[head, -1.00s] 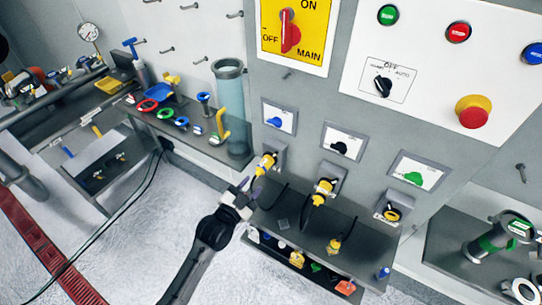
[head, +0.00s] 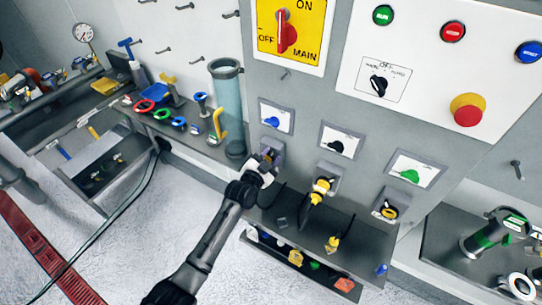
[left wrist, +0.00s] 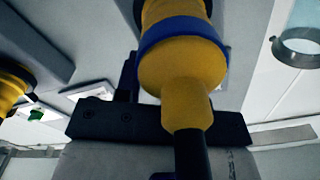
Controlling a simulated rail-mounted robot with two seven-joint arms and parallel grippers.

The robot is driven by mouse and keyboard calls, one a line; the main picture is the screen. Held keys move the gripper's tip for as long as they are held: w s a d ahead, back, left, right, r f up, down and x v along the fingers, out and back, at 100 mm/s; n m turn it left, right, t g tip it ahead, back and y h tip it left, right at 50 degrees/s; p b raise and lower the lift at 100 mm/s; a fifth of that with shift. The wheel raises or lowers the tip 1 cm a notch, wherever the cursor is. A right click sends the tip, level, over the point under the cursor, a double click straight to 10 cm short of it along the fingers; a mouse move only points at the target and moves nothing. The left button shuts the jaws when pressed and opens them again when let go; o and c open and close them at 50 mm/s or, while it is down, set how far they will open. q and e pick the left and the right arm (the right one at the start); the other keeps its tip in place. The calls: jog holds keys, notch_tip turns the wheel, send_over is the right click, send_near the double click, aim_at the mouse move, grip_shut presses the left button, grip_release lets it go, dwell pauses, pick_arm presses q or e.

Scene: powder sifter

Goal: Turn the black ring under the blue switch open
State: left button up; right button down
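The blue switch (head: 272,121) is on a white plate on the grey panel. Below it is a socket (head: 276,150), mostly covered by my left gripper (head: 266,164), which is right at it. In the left wrist view a yellow plug (left wrist: 182,62) with a blue band (left wrist: 182,32) and a black cable (left wrist: 188,150) is close in front of the gripper. One dark finger shows to the left of the plug; the other is hidden behind it, so its opening and any contact are unclear. I cannot make out the black ring clearly. My right gripper is out of view.
A black switch (head: 338,147) and a green switch (head: 410,177) are to the right, with a yellow plug (head: 322,185) below the black one. A clear blue cylinder (head: 228,110) stands close on the left. A dark shelf (head: 350,228) juts out below the sockets.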

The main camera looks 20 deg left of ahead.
pick_arm(q)
jog(key=shift+w, duration=0.3)
jog(key=shift+c, duration=0.5)
grip_shut()
